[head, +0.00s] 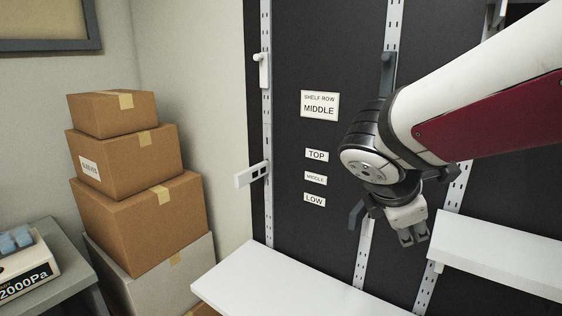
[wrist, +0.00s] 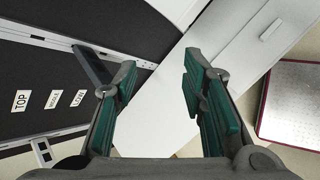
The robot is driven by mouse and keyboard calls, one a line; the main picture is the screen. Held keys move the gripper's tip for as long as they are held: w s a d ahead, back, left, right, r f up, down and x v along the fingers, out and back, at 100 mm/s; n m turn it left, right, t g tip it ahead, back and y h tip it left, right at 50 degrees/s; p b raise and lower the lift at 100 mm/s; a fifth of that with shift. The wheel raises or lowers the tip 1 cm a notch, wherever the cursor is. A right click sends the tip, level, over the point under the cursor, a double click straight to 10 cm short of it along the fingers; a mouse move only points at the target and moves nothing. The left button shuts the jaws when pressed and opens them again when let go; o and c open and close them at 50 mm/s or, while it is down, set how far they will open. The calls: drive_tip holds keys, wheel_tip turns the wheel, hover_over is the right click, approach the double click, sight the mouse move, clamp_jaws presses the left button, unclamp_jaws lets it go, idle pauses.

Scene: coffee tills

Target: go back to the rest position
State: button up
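My gripper (head: 413,236) hangs at the end of my arm in the head view, pointing down in front of the dark shelf wall. In the wrist view my gripper (wrist: 158,95) shows its two green-padded fingers spread wide apart, with nothing between them. It is open and empty. It touches nothing that I can see.
White shelf boards (head: 300,285) and (head: 500,255) lie below and right of the gripper. A sign (head: 319,105) and small labels are on the dark wall. Stacked cardboard boxes (head: 140,215) stand left. A red-edged plate (wrist: 295,105) lies right in the wrist view.

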drive_tip(key=s+a+m+y, duration=0.1)
drive_tip(key=s+m+y, duration=0.2)
drive_tip(key=s+m, duration=0.5)
drive_tip(key=s+a+f+m+y, duration=0.1)
drive_tip(key=s+a+m+y, duration=0.1)
drive_tip(key=s+m, duration=0.7)
drive_tip(key=shift+s+m+g+y, duration=0.15)
drive_tip(key=shift+m+g+y, duration=0.25)
drive_tip(key=shift+m+y, duration=0.15)
